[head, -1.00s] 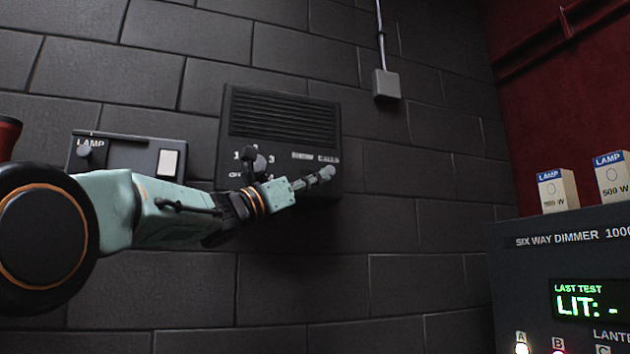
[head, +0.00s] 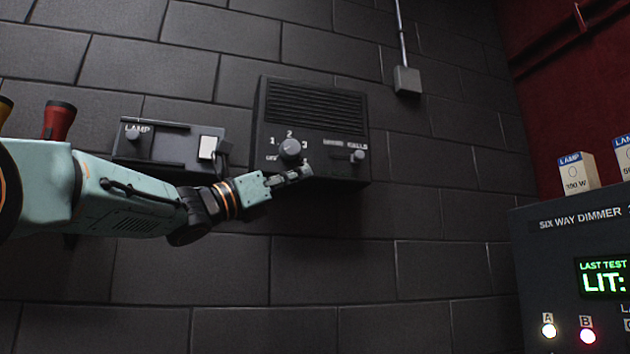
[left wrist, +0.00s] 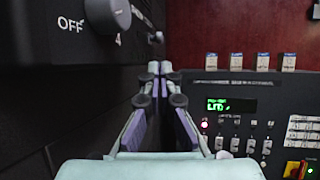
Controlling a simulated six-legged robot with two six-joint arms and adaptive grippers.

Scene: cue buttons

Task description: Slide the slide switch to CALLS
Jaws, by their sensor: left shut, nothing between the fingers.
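A dark wall box (head: 315,105) with a louvred top carries a slide switch, whose round grey knob (head: 357,156) sits at the right end, under the label that reads CALLS. The other label, to its left, is blurred. The knob also shows small in the left wrist view (left wrist: 156,37). My left gripper (head: 305,171) is shut and empty. In the head view its tips are below the rotary dial (head: 290,150), left of the slide knob and apart from it. The fingers (left wrist: 160,69) point past the box in the left wrist view.
A LAMP panel (head: 160,145) with a white rocker is on the wall at left, partly behind my arm. A SIX WAY DIMMER cabinet (head: 545,245) with lamp boxes (head: 577,173) on top stands at right. The wall below the box is bare.

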